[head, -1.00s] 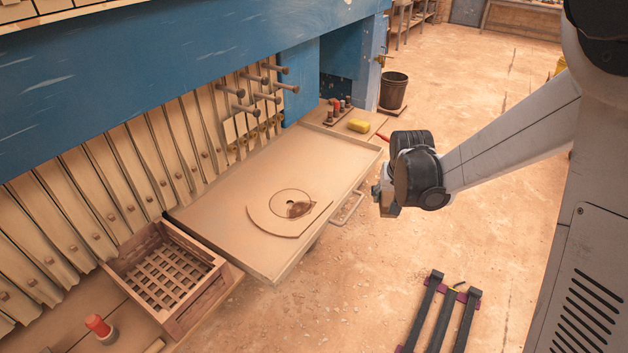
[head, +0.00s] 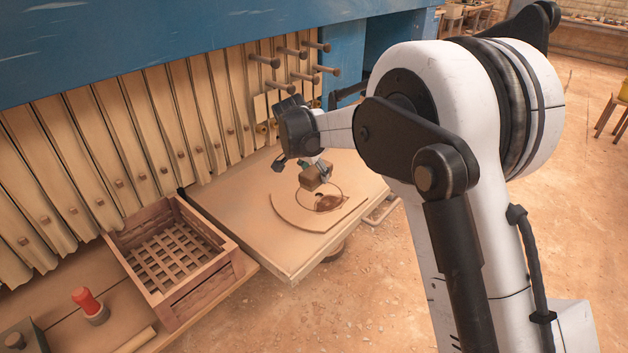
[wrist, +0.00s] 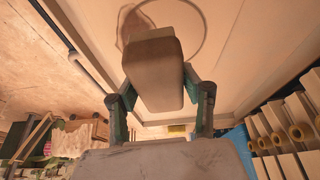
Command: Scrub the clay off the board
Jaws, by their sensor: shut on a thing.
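The tan board (head: 292,214), with a curved edge and a drawn ring, lies on the pale tray table in the head view. A dark brown clay patch (head: 329,203) is inside its ring; it also shows at the top of the wrist view (wrist: 133,24). My gripper (head: 316,169) is shut on a tan-brown block (head: 312,180), whose face fills the middle of the wrist view (wrist: 153,75). The block is over the ring, just left of and behind the patch. I cannot tell if it touches the board.
A slatted wooden crate (head: 175,258) stands left of the tray table (head: 235,215). A red-handled tool (head: 88,303) stands near the front left. Upright filter plates (head: 150,130) and projecting pegs (head: 300,60) line the back. My arm hides the tray's right end.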

